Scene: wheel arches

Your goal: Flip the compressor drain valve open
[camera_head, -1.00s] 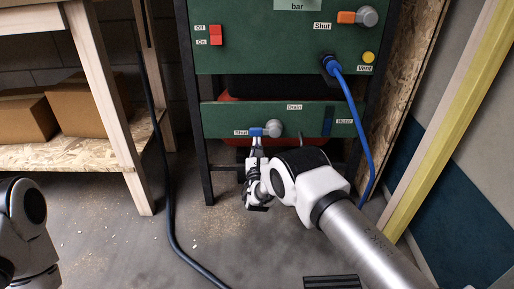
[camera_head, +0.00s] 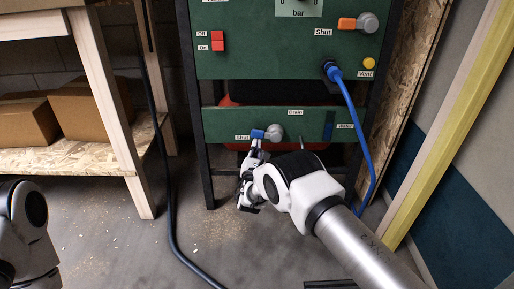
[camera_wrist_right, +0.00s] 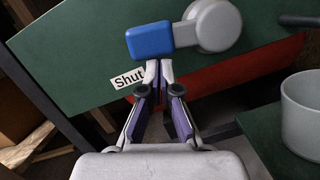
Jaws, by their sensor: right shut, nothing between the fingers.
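The drain valve has a round grey hub (camera_head: 275,132) and a blue lever (camera_head: 258,134) on the lower green panel. The lever points left, toward the "Shut" label (camera_head: 242,137). In the right wrist view the blue lever (camera_wrist_right: 150,41) and grey hub (camera_wrist_right: 213,26) fill the top middle. My right gripper (camera_head: 254,147) is shut and empty, with its fingertips just below the lever. In the right wrist view the fingertips (camera_wrist_right: 159,70) are at the lever's lower edge; I cannot tell whether they touch. My left arm shows at the lower left, its gripper out of frame.
The upper panel (camera_head: 265,60) carries a red switch (camera_head: 218,41), an orange-handled valve (camera_head: 348,24) and a yellow vent button (camera_head: 369,63). A blue hose (camera_head: 362,125) hangs at the right. A dark hose (camera_head: 169,205) crosses the floor. A wooden shelf (camera_head: 85,159) stands left.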

